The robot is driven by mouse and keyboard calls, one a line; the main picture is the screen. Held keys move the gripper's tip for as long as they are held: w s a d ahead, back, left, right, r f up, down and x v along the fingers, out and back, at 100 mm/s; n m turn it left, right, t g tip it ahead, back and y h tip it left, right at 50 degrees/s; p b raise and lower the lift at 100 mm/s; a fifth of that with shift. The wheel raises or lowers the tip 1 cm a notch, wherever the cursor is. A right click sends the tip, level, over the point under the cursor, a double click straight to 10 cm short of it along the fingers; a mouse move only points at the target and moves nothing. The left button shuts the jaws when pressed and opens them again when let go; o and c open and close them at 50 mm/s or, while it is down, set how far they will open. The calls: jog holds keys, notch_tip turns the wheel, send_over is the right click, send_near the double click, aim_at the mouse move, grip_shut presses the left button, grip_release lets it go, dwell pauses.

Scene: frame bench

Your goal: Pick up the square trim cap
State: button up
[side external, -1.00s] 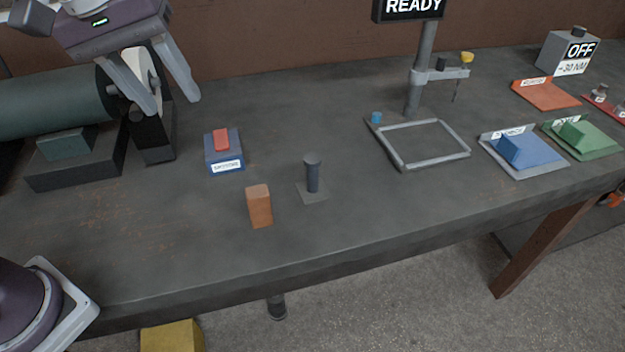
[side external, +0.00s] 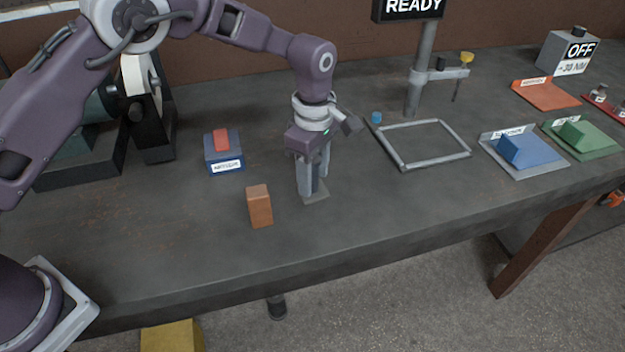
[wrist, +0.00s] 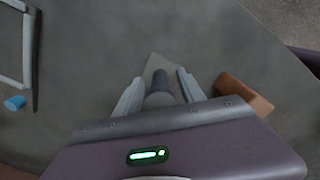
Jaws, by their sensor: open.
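A dark round post (side external: 316,184) stands upright on a small grey square plate (side external: 316,197) on the bench; I cannot tell for certain that this is the square trim cap. My gripper (side external: 315,188) points down over it, open, with one finger on each side of the post. In the wrist view the post (wrist: 159,88) is between the open fingers (wrist: 160,82), and a corner of the plate (wrist: 156,63) shows beyond them. I see no clear contact between fingers and post. The gripper hides the post's top in the side view.
An orange-brown block (side external: 259,206) stands close by, left of the post. A blue box with a red top (side external: 223,152) is farther left. A grey square frame (side external: 436,161) lies right, with a small blue cylinder (side external: 376,117) near it. Trays with blue (side external: 528,150) and green pieces (side external: 581,133) are far right.

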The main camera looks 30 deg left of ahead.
grip_shut()
